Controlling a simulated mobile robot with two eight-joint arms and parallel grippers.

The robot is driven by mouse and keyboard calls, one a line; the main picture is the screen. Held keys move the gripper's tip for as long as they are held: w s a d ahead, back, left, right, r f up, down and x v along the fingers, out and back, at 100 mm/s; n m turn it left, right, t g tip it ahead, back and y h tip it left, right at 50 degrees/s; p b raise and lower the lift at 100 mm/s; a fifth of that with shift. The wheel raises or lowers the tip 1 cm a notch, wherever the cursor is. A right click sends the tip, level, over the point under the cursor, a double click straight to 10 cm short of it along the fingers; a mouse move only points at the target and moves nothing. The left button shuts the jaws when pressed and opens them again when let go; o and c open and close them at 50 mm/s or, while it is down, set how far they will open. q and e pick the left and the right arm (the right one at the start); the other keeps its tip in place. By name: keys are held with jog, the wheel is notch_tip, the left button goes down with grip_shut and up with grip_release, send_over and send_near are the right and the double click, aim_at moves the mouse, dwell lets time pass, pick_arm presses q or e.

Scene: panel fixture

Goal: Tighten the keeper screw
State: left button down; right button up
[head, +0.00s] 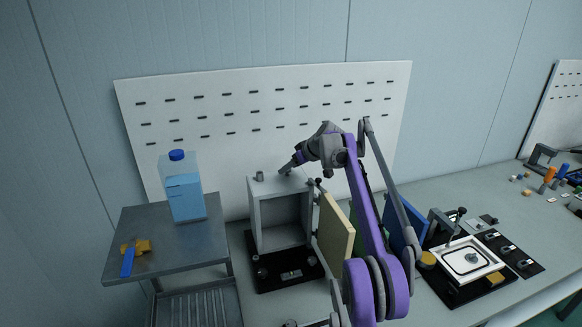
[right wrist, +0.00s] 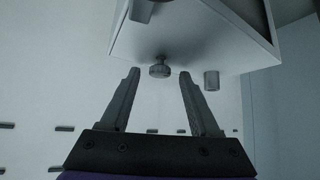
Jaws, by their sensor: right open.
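A grey box (head: 252,219) stands on the bench with its open front toward me and its beige door (head: 336,228) swung out to the right. My right gripper (head: 287,169) is at the box's top, toward the back. In the right wrist view the gripper (right wrist: 160,80) is open and empty. A round knurled screw head (right wrist: 159,69) on the box face shows between its fingertips, with gaps on both sides. It looks like the keeper screw, and the gripper hides it in the head view. A plain cylinder (right wrist: 211,80) stands beside it, outside the fingers. My left gripper is not in view.
A white slotted panel (head: 220,105) rises behind the box. A metal cart (head: 190,244) at left bears a blue bottle (head: 185,195) and a yellow-and-blue item (head: 131,256). A white-framed fixture (head: 466,260) is at right. The bench's back strip is fairly clear.

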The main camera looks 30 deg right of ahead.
grip_shut()
jog(key=shift+a+m, duration=0.1)
jog(key=shift+m, duration=0.2)
jog(key=m+h, duration=0.2)
jog(key=shift+a+m, duration=0.3)
jog(key=shift+w+a+r+m+g+h, duration=0.1)
jog(key=shift+a+m+g+h, duration=0.05)
jog(key=shift+m+h, duration=0.85)
jog(key=shift+a+m+g+h, duration=0.1)
jog(key=shift+m+g+h, duration=0.05)
jog(key=shift+m+h, duration=0.8)
jog(key=shift+m, duration=0.25)
grip_release()
